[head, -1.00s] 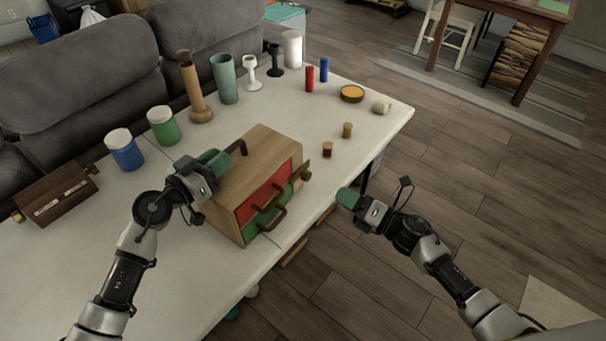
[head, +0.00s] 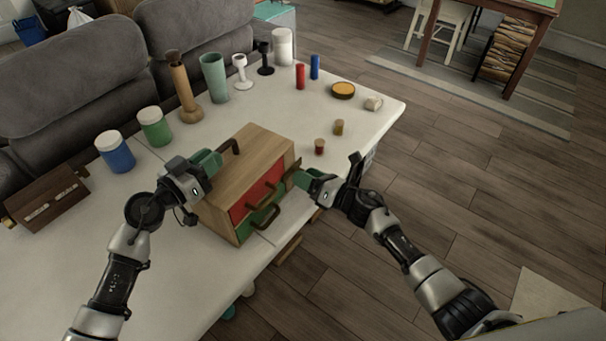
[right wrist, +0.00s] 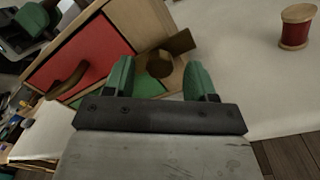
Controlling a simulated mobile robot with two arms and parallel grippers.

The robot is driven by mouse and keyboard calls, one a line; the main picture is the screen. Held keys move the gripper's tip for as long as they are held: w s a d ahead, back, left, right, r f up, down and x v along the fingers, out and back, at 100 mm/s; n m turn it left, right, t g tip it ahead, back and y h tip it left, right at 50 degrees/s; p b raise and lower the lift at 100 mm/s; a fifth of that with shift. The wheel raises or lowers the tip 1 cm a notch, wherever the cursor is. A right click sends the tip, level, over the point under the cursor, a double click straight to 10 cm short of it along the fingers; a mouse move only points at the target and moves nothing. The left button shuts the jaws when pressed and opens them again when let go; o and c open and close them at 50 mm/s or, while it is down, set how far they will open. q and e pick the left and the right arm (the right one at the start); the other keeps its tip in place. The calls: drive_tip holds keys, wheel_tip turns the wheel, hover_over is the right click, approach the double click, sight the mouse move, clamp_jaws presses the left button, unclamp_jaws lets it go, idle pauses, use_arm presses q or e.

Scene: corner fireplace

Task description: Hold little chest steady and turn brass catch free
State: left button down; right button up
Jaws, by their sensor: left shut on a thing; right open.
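The little chest (head: 247,165) is a wooden box with a red drawer (head: 243,207) and a green drawer front, each with a brown pull. It stands on the white table. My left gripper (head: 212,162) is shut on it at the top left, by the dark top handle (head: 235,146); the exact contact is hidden. The brass catch (head: 295,166) is a brownish bar on the chest's front right edge. In the right wrist view the catch (right wrist: 180,43) lies slanted, with a round knob. My right gripper (head: 306,181) is open, its green fingertips (right wrist: 160,84) on either side of the knob.
Jars, a vase, candlesticks and a round dish (head: 343,90) stand further back on the table (head: 300,115). A dark wooden box (head: 45,198) lies at left. Open floor lies right of the table.

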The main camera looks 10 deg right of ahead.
use_arm(q)
drive_tip(key=shift+f, duration=0.15)
use_arm(e)
drive_tip(key=shift+w+a, duration=0.45)
drive_tip(key=shift+a, duration=0.05)
drive_tip(key=c, duration=0.9)
